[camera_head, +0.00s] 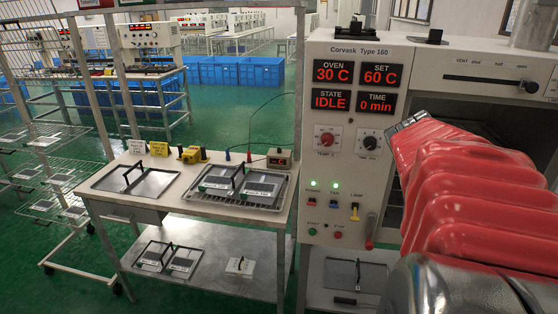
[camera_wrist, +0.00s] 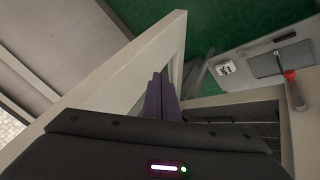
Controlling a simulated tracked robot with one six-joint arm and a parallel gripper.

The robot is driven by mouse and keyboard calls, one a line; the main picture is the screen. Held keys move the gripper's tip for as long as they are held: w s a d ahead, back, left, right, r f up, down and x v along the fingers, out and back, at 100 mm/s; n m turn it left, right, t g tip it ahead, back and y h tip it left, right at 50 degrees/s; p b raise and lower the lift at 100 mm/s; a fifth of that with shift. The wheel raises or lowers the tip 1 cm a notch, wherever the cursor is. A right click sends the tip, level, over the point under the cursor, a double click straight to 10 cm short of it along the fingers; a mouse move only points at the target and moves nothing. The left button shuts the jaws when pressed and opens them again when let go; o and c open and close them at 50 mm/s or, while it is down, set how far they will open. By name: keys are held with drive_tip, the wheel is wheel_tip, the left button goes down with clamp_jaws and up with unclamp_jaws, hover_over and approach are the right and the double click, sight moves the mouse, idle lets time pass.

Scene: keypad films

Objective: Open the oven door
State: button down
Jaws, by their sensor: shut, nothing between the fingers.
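The oven (camera_head: 356,51) stands at the right, with a cream control panel reading 30 C, SET 60 C and IDLE. A dark gap (camera_head: 395,211) shows beside the panel, and my red arm covers most of the oven front. In the wrist view a pale framed panel (camera_wrist: 135,58), apparently the oven door, stands out at an angle from the dark racked chamber (camera_wrist: 248,118). My gripper (camera_wrist: 158,78) has its dark fingers together and empty, close to that panel; contact cannot be told.
A wire rack (camera_head: 60,175) stands far left.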

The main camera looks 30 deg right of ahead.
drive_tip(key=s, duration=0.1)
drive_tip(key=s+d+f, duration=0.1)
drive_tip(key=s, duration=0.1)
drive_tip(key=s+f, duration=0.1)
drive_tip(key=s, duration=0.1)
drive_tip(key=shift+s+d+f, duration=0.1)
drive_tip(key=shift+s+d, duration=0.05)
drive_tip(key=shift+d, duration=0.2)
